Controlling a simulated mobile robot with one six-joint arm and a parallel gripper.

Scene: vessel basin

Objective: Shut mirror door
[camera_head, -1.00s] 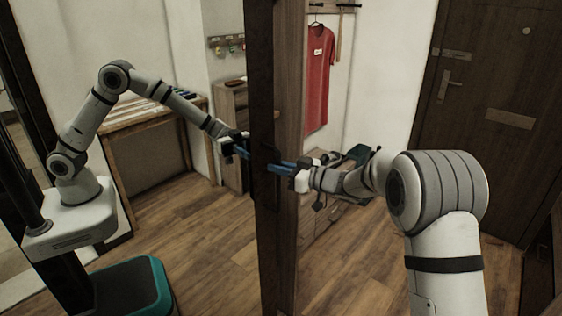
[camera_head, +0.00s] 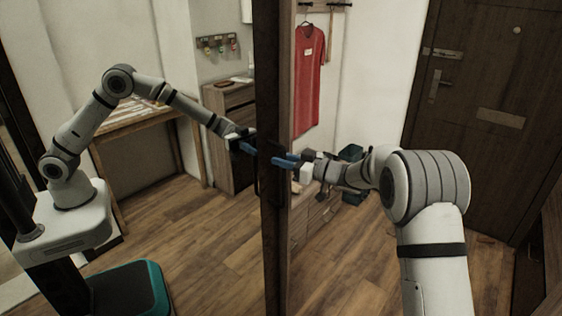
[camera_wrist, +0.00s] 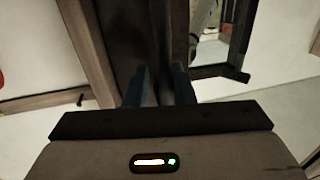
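My gripper (camera_head: 283,160), with blue fingers, reaches from the right to a dark handle (camera_head: 268,172) on the door's edge. In the wrist view the fingers (camera_wrist: 160,88) lie close together on either side of a dark upright part of the door. They appear closed on the handle; the fingertips are partly hidden in shadow.
A dark wooden entrance door (camera_head: 475,110) stands at the right. A red shirt (camera_head: 308,75) hangs on the back wall above a low drawer cabinet (camera_head: 318,215) behind my gripper. The wooden floor (camera_head: 350,280) by the mirror door looks clear.

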